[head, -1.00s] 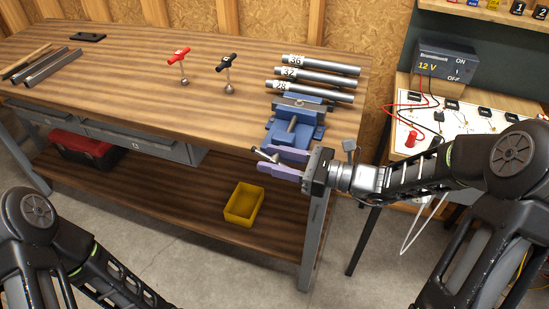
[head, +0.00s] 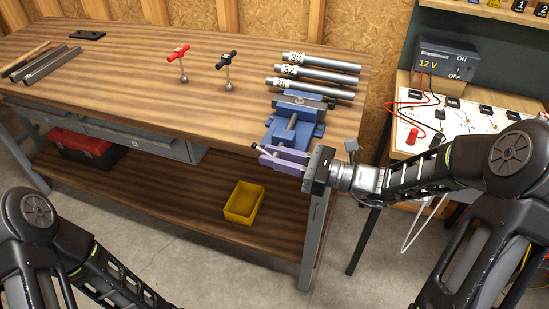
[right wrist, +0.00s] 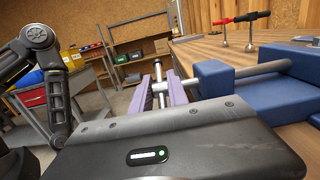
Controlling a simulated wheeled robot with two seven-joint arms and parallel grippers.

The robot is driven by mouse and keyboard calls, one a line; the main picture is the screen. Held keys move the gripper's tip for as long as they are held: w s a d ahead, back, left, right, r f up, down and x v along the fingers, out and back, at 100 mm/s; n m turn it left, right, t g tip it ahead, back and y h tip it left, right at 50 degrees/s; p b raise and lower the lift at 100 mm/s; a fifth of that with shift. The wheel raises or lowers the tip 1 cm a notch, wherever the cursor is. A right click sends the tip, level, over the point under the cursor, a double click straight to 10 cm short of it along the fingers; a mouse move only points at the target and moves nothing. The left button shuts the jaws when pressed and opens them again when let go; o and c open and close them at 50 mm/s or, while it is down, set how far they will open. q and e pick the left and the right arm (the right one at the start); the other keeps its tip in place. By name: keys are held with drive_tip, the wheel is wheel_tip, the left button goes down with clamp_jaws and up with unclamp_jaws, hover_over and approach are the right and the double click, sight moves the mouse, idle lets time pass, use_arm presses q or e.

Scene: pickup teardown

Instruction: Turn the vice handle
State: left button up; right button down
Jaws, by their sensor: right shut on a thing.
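The blue vice (head: 307,108) is mounted at the front right edge of the workbench. Its blue body (right wrist: 285,85) and steel screw also show in the right wrist view. The vice handle (head: 264,149) is a thin metal bar in front of the vice, tilted in the head view; it also shows in the right wrist view (right wrist: 157,70). My right gripper (head: 283,158) comes from the right, its purple fingers shut on the handle. In the right wrist view the handle stands between the two fingers (right wrist: 162,96). My left arm shows at lower left; its gripper is out of view.
Several steel pipes (head: 316,76) with number labels lie behind the vice. A red (head: 181,53) and a black T-handled tool (head: 226,60) stand on the bench. A yellow bin (head: 243,203) sits on the lower shelf. A circuit board table (head: 455,125) stands at right.

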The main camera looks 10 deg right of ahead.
drive_tip(key=shift+f+b, duration=0.3)
drive_tip(key=shift+b, duration=0.05)
drive_tip(key=shift+r+t+y, duration=0.2)
drive_tip(key=shift+t+y, duration=0.1)
drive_tip(key=shift+y, duration=0.1)
drive_tip(key=shift+r, duration=0.1)
drive_tip(key=c, duration=1.3)
unclamp_jaws()
use_arm(q)
drive_tip(key=shift+f, duration=0.75)
drive_tip(key=shift+f+b, duration=0.45)
drive_tip(key=shift+f, duration=0.05)
use_arm(e)
drive_tip(key=v, duration=0.8)
